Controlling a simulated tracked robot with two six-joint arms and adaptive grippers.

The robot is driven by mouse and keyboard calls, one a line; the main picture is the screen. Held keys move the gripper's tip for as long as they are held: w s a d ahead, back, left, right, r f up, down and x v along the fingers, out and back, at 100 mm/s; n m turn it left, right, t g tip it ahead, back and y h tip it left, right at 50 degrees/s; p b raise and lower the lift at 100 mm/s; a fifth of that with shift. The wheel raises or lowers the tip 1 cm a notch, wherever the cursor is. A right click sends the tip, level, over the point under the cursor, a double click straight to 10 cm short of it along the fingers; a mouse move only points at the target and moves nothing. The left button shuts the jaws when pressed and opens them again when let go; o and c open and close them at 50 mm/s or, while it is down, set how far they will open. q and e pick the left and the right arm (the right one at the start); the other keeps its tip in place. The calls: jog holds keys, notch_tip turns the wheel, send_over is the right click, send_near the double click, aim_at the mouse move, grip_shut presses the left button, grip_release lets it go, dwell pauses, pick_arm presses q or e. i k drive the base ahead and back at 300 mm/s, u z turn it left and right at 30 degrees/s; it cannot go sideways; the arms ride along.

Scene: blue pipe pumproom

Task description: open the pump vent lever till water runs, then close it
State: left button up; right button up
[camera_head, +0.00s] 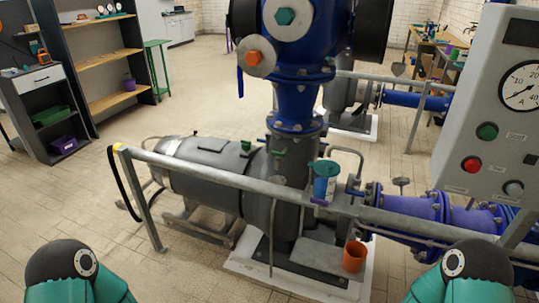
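The grey pump (212,165) lies behind a metal guard rail, under a large blue valve and pipe (296,100). A small purple piece (320,201), possibly the vent lever, sits at the rail just below a blue cup-like part with a teal rim (326,181). I cannot tell its exact position or whether it is open. No running water is visible. An orange cup (354,256) stands on the plate at the pump's base, below and right of the purple piece. Only teal and black parts of my two arms show at the bottom corners; neither gripper is in view.
The guard rail (240,182) crosses in front of the pump. A grey control panel (497,110) with a gauge and buttons stands close at the right. Blue flanged pipe (415,208) runs right. Shelves (95,55) stand far left; the tiled floor at left is clear.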

aim_at(278, 154)
jog(key=z, duration=0.1)
jog(key=i, duration=0.95)
jog(key=u, duration=0.6)
jog(key=k, duration=0.5)
jog(key=z, duration=0.45)
